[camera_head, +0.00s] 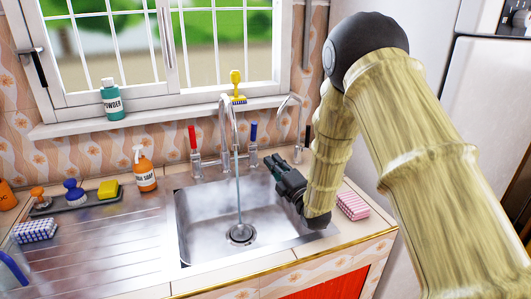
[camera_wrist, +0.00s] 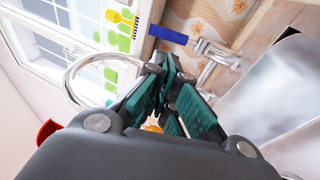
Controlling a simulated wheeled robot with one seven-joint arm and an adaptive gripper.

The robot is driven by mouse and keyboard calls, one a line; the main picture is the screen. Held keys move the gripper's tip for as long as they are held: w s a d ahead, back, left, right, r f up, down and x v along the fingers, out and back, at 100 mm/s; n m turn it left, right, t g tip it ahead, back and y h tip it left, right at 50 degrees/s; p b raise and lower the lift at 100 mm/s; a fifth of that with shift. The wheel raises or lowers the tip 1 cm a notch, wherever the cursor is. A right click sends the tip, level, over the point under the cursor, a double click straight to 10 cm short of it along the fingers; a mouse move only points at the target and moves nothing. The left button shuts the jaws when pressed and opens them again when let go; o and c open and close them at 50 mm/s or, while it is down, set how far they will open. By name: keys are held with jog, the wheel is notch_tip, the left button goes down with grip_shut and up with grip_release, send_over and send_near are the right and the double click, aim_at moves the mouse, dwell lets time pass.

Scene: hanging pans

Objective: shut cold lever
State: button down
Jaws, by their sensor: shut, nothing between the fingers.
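The cold lever, with a blue handle (camera_head: 253,132), stands upright on its chrome valve at the right of the faucet (camera_head: 226,120). A thin stream of water (camera_head: 238,185) runs from the spout into the sink. My gripper (camera_head: 272,163) is shut and empty, above the sink's right part, a little right of and below the blue handle in the head view. In the wrist view the blue handle (camera_wrist: 168,34) lies just beyond my shut fingertips (camera_wrist: 162,67), with a gap between them. The red lever (camera_head: 193,137) stands on the left; part of it shows in the wrist view (camera_wrist: 47,132).
The sink (camera_head: 205,225) is below my gripper. A second curved chrome tap (camera_head: 297,105) stands behind my wrist. A yellow brush (camera_head: 237,85) is on the sill. An orange soap bottle (camera_head: 145,170) is left of the sink and a pink sponge (camera_head: 353,206) is right of it.

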aim_at(253, 135)
jog(key=f+p+x, duration=0.1)
jog(key=p+x, duration=0.2)
jog(key=x, duration=1)
jog(key=shift+w, duration=0.4)
jog(key=shift+d+r, duration=0.15)
jog(key=shift+d, duration=0.05)
